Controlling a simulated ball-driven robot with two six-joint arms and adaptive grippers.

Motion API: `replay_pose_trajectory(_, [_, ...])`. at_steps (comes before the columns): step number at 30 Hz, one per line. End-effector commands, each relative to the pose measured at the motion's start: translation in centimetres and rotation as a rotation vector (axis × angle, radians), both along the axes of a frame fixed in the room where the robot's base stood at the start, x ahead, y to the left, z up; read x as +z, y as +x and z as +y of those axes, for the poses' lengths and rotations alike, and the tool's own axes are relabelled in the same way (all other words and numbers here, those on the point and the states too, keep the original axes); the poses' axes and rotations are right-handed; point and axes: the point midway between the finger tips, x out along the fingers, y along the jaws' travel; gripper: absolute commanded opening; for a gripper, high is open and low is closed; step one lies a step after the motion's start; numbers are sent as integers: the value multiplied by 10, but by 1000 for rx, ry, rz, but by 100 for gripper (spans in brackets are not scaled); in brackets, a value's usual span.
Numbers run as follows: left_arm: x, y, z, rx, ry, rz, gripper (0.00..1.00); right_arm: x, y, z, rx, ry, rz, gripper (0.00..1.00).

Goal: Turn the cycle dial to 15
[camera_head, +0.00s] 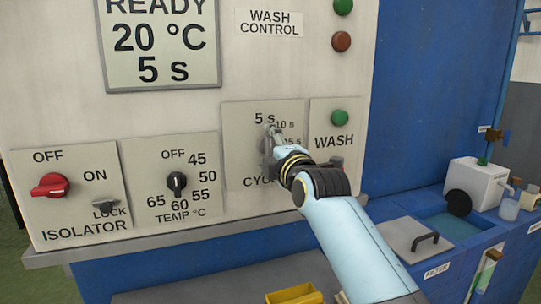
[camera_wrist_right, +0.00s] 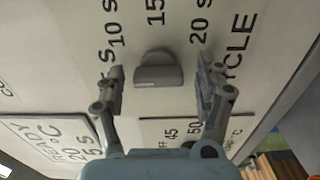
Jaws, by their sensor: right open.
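The cycle dial (camera_wrist_right: 158,72) is a grey knob on a pale panel (camera_head: 238,125) marked 5 s, 10 s, 15 s and 20 s. In the head view my right gripper (camera_head: 274,134) is in front of this panel and hides most of the dial. In the right wrist view the open right gripper (camera_wrist_right: 160,82) has one finger on each side of the knob, with a gap on both sides. I cannot tell clearly which mark the dial points at. The display (camera_head: 160,45) reads READY, 20 °C, 5 s. My left gripper is not in view.
To the left are the temperature dial (camera_head: 176,183) and the red isolator switch (camera_head: 50,186). A green wash button (camera_head: 339,117) sits just right of the cycle panel. A grey ledge (camera_head: 120,240) runs below. A white pump unit (camera_head: 478,185) stands at the right.

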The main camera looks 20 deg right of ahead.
Motion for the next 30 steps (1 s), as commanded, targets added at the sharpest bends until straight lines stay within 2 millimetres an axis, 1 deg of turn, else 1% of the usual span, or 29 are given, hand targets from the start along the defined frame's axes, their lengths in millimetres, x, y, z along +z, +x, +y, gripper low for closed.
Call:
replay_pose_trajectory(5, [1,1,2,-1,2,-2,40,1,0,0,0,0,0,71])
replay_pose_trajectory(8, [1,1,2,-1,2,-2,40,1,0,0,0,0,0,59])
replay_pose_trajectory(18, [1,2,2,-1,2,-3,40,0,0,0,0,0,0,15])
replay_pose_trajectory(25, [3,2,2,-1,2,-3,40,0,0,0,0,18,2,15])
replay_pose_trajectory(30, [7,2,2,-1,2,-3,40,1,0,0,1,83,5,15])
